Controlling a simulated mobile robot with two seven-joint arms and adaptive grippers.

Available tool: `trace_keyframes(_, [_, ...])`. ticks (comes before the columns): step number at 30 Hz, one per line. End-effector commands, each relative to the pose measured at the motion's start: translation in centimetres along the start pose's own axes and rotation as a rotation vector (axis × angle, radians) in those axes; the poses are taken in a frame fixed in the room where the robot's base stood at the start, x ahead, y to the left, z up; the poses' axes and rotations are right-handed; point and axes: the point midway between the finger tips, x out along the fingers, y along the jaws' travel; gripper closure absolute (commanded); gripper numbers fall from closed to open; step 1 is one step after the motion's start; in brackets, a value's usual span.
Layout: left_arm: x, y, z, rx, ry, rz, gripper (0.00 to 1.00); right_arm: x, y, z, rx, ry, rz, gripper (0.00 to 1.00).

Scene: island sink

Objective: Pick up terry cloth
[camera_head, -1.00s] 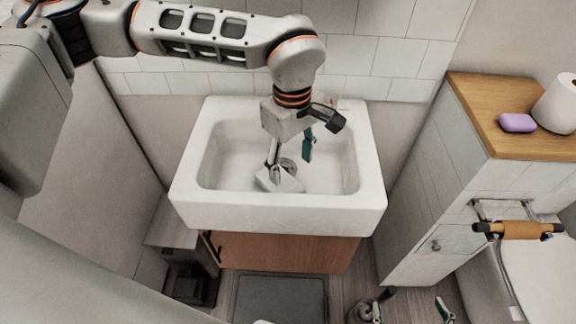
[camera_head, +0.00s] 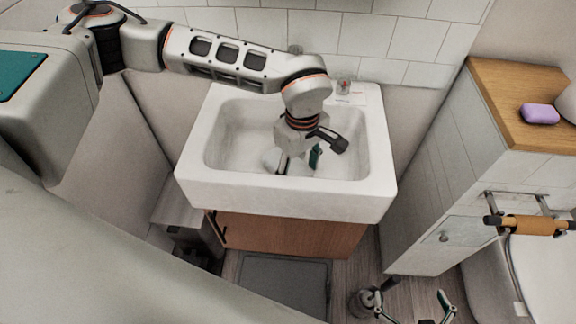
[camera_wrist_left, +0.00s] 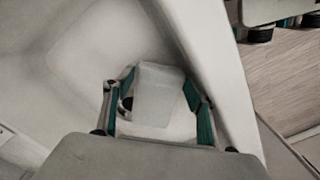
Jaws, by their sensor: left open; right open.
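The terry cloth looks like a small pale folded block. It lies in the white sink (camera_head: 380,180), and in the left wrist view the cloth (camera_wrist_left: 157,95) sits between the two open fingers of my left gripper (camera_wrist_left: 162,88). In the head view my left gripper (camera_head: 298,163) reaches down into the basin, open, and mostly hides the cloth (camera_head: 271,157). I cannot tell whether the fingers touch it. My right gripper (camera_head: 412,304) is open and empty at the bottom of the head view, low in front of the sink.
The sink's front wall rises close beside my left gripper. A tiled cabinet with a wooden top (camera_head: 500,95) stands at the right, with a purple soap bar (camera_head: 540,114) on it. A paper holder (camera_head: 535,224) juts out below. A grey mat (camera_head: 283,283) lies on the floor.

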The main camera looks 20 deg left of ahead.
Motion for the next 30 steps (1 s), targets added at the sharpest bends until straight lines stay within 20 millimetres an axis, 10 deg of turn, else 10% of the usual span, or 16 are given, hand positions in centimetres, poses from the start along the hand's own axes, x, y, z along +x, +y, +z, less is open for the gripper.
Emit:
trace_keyframes(10, [1.7,0.1,0.0,0.000,0.000,0.002,0.44,0.0,0.2,-0.1,-0.002,0.004,0.004,0.00])
trace_keyframes(14, [1.7,0.1,0.0,0.000,0.000,0.002,0.70,-0.1,0.1,0.1,-0.002,0.000,0.003,0.00])
trace_keyframes(30, [0.3,0.2,-0.1,0.000,0.002,0.005,0.70,-0.3,-0.3,0.7,0.001,-0.014,-0.004,0.00])
